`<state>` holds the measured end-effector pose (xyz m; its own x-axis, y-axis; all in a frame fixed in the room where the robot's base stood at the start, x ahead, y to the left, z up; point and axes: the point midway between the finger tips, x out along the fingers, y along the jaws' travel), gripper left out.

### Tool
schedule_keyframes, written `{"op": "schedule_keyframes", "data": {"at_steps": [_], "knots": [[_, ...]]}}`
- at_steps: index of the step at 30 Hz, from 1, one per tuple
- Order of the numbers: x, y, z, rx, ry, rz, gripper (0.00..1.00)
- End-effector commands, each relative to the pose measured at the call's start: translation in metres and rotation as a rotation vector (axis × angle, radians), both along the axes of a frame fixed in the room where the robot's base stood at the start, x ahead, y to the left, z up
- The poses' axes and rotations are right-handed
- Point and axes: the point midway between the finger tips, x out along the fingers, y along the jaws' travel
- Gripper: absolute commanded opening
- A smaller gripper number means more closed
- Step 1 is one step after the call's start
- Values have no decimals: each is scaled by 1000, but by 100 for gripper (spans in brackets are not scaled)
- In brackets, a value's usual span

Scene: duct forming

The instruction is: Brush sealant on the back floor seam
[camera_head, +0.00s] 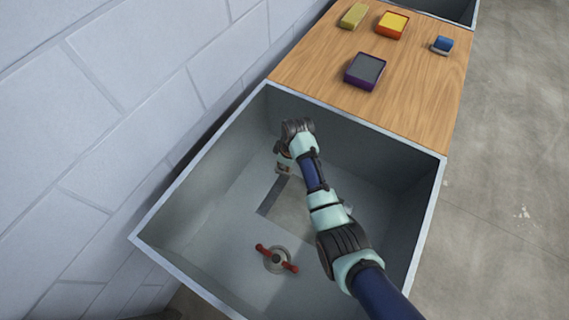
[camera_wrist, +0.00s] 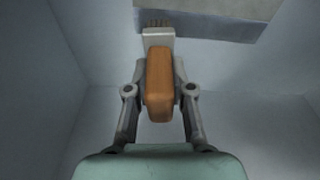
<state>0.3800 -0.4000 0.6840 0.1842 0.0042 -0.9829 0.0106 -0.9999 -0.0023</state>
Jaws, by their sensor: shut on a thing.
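My gripper (camera_wrist: 158,92) is shut on a brush with an orange-brown wooden handle (camera_wrist: 160,85), a pale metal ferrule (camera_wrist: 158,38) and short brown bristles (camera_wrist: 156,20). The bristles point away from my palm, beside the left end of a dark grey strip (camera_wrist: 208,27). I cannot tell whether they touch the surface. In the head view my gripper (camera_head: 283,168) is low inside an open grey metal duct box (camera_head: 190,205), and the brush is hardly visible.
A red-handled fitting (camera_head: 277,259) sits on the box floor towards the front. Box walls stand around my arm. A wooden table (camera_head: 420,95) behind holds a purple-rimmed grey tray (camera_head: 365,70), an orange-and-yellow tray (camera_head: 392,24), a yellowish block (camera_head: 353,16) and a blue item (camera_head: 442,44).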

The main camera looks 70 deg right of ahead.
Motion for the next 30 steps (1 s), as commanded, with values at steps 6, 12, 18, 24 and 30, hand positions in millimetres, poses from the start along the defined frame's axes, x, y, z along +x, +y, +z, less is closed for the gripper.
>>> {"op": "schedule_keyframes", "data": {"at_steps": [6,12,18,24,30], "knots": [[2,2,23,-1,0,5,0],[3,3,30,0,0,8,0],[3,3,29,0,0,8,0],[3,3,29,0,0,8,0],[3,3,29,0,0,8,0]]}}
